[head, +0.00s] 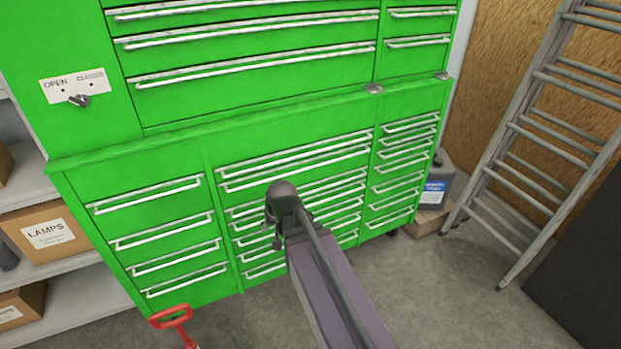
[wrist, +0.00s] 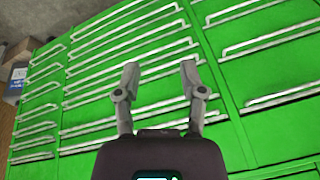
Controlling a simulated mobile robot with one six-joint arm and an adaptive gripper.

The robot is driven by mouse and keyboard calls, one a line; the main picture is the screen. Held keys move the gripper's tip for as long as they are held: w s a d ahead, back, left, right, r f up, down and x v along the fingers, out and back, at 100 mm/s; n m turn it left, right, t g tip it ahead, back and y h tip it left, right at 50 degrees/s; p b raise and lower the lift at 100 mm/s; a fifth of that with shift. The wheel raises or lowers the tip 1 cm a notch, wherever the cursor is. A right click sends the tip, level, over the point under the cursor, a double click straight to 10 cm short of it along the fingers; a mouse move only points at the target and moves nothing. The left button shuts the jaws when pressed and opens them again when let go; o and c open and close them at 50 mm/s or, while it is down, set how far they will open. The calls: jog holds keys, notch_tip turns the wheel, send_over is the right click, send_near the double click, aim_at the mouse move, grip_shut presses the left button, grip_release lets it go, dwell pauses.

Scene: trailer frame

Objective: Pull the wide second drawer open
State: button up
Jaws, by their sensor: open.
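The wide second drawer (head: 320,163) is in the middle column of the green cabinet, the second long silver handle from the top of that column. It looks shut, flush with its neighbours. My gripper (wrist: 160,70) is open and empty in the wrist view, its two fingers pointing at the cabinet front, with several long handles behind and around them. In the head view my arm's end (head: 283,200) stands in front of the middle column and hides parts of the lower handles. I cannot tell how far the fingertips are from the handles.
Narrow drawers (head: 400,155) line the right column, and wider ones (head: 160,230) the left. A red-handled tool (head: 170,317) stands at the front left. A ladder (head: 530,130) and a jug (head: 437,180) are at the right. The floor (head: 440,290) at front right is clear.

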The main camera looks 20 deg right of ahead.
jog(key=w+d+f+m+t+b, duration=0.35)
jog(key=w+f+t+b, duration=0.2)
jog(key=w+b, duration=0.3)
jog(key=m+t+h+b, duration=0.85)
jog(key=m+b, duration=0.75)
jog(key=b, duration=0.6)
send_near(310, 168)
jog(key=s+f, duration=0.2)
jog(key=s, duration=0.1)
jog(key=shift+a+r+t, duration=0.2)
jog(key=shift+a+t, duration=0.1)
jog(key=shift+a, duration=0.1)
jog(key=shift+w, duration=0.1)
jog(key=p+x, duration=0.2)
jog(key=x, duration=1.1)
jog(key=shift+w+r, duration=0.1)
jog(key=shift+w, duration=0.2)
grip_shut()
